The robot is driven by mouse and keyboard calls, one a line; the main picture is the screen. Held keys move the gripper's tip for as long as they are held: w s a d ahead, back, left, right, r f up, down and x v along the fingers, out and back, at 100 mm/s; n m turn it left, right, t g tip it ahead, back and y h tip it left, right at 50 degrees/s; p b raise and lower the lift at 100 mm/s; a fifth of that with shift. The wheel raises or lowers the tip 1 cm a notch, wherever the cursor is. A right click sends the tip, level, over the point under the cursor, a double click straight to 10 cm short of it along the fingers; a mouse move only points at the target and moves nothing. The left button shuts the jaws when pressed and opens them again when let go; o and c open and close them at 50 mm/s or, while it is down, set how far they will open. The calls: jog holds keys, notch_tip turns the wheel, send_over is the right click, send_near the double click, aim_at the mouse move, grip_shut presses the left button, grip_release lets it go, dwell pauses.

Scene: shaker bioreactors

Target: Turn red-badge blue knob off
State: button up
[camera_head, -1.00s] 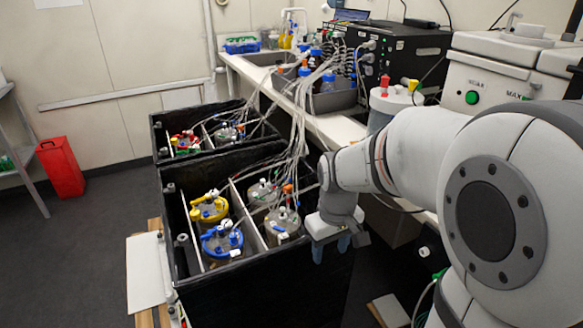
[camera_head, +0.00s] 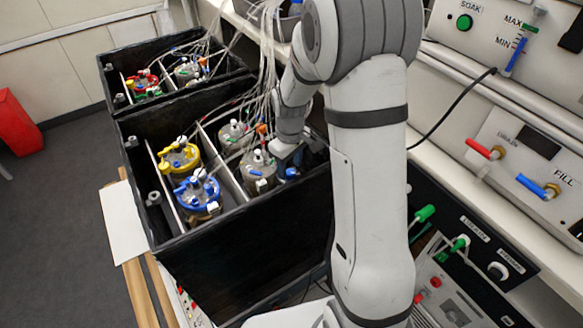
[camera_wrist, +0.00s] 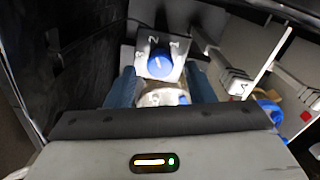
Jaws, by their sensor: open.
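In the wrist view, a round blue knob (camera_wrist: 160,64) with a white mark sits on a grey plate (camera_wrist: 135,58) with dark numerals. My gripper (camera_wrist: 163,84) is open, its two blue fingers either side of the space just below the knob in the picture. I cannot tell whether they touch anything. No red badge is clear on this knob. A small red patch (camera_wrist: 305,116) shows at the right, near another blue part (camera_wrist: 268,106). In the head view my gripper (camera_head: 291,165) is at the right inner side of the front black box (camera_head: 255,232); the knob itself is not clear there.
The front box holds a yellow-topped vessel (camera_head: 179,157), a blue-topped vessel (camera_head: 198,190) and grey-topped vessels (camera_head: 257,168), with tubes running above. A second black box (camera_head: 112,84) stands behind. Panels with a red-handled tap (camera_head: 482,148) and blue-handled tap (camera_head: 537,186) are at right.

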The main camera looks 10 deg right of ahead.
jog(key=shift+s+f, duration=0.1)
jog(key=shift+f, duration=0.85)
jog(key=shift+c, duration=0.3)
jog(key=c, duration=0.9)
